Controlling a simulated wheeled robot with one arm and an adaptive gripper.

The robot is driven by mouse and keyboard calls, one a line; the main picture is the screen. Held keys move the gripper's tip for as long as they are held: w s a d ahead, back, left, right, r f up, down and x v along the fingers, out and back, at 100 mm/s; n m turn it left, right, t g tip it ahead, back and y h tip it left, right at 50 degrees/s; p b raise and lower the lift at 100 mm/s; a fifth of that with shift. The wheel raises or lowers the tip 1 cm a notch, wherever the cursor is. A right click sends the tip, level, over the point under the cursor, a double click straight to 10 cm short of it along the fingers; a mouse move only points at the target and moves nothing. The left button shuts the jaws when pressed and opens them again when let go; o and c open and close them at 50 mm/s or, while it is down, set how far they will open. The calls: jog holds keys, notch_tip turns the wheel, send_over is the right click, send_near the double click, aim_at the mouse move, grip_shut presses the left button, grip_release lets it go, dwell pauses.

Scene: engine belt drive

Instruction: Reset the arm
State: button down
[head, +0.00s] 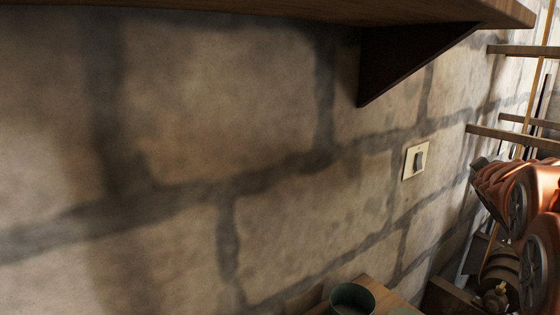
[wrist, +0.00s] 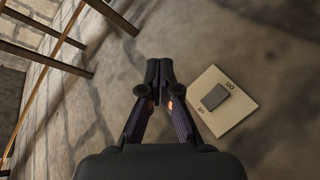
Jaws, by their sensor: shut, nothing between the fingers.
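My gripper (wrist: 158,75) shows in the wrist view with its two dark fingers together and nothing between them. It is in front of the stone wall. A cream switch plate (wrist: 236,84) with a dark grey rocker (wrist: 214,97) and the marks "on" and "off" is to the right of the fingertips, apart from them in the picture. In the head view the switch plate (head: 415,161) is on the wall right of the middle. My gripper and arm are not clearly seen in the head view.
A wooden shelf (head: 250,12) with a dark bracket (head: 405,62) juts from the wall above. Wooden rungs (head: 510,137) stand at the right, beside orange machinery with wheels (head: 532,270). A dark green pot (head: 352,299) is at the bottom. The wall (head: 180,130) at left is bare.

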jog(key=s+a+f+m+g+y, duration=0.4)
jog(key=s+a+f+g, duration=0.4)
jog(key=s+a+f, duration=0.9)
jog(key=s+a+f+g+y, duration=0.1)
jog(key=s+a+f+g, duration=0.1)
jog(key=s+a, duration=0.2)
jog(key=s+a+f+g+y, duration=0.1)
jog(key=s+a+f+g, duration=0.1)
jog(key=s, duration=0.9)
jog(key=s+a+f+g+y, duration=0.1)
jog(key=s+a+f+g, duration=0.1)
jog(key=s+a, duration=0.5)
jog(key=shift+s+f+n+g+p, duration=0.3)
jog(key=shift+f+g+p, duration=0.15)
jog(key=shift+f, duration=0.25)
jog(key=shift+a, duration=0.1)
